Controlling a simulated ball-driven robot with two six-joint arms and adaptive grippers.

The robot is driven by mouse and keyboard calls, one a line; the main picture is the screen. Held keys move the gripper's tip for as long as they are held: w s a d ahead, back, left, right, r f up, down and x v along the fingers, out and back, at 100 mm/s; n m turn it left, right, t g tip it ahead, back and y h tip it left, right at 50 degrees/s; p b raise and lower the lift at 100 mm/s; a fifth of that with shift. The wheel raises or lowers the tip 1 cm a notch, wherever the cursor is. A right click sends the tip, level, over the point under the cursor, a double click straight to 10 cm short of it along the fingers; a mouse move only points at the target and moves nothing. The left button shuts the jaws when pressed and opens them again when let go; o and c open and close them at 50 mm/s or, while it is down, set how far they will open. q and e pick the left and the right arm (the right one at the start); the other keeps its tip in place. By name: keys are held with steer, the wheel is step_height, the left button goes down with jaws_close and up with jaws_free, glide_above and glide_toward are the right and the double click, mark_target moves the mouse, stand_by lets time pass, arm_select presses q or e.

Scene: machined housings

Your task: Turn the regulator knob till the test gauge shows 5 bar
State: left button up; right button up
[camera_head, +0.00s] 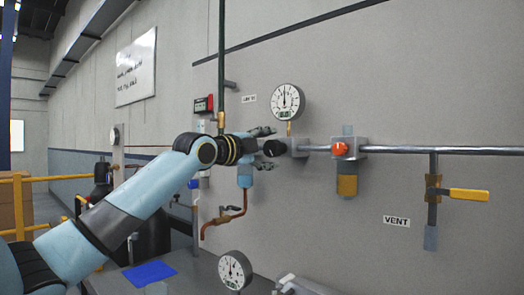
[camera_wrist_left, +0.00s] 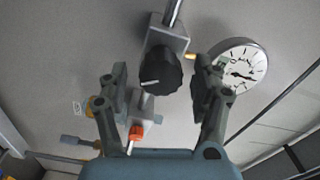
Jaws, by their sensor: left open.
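The black regulator knob (camera_head: 275,148) sits at the left end of a grey block on the wall pipe. In the left wrist view the knob (camera_wrist_left: 159,72) shows a light pointer line. My left gripper (camera_head: 264,148) is open, its fingers at either side of the knob; in the wrist view the open fingers (camera_wrist_left: 161,84) show gaps to it. A round gauge (camera_head: 288,102) stands above the block, its needle about straight up; it also shows in the wrist view (camera_wrist_left: 238,66). Another gauge (camera_head: 235,270) is low at the bench. I cannot tell which is the test gauge. My right gripper is out of view.
A red button-like knob (camera_head: 340,149) with an amber bowl (camera_head: 347,186) is on the pipe to the right. A yellow lever (camera_head: 469,195) hangs near the VENT label (camera_head: 396,221). A blue mat (camera_head: 149,273) lies on the bench. A copper pipe (camera_head: 225,220) runs below my gripper.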

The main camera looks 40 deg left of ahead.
arm_select(q)
steer(key=s, duration=0.6)
steer(key=shift+s+a, duration=0.2)
steer(key=shift+s, duration=0.05)
steer(key=shift+f, duration=0.1)
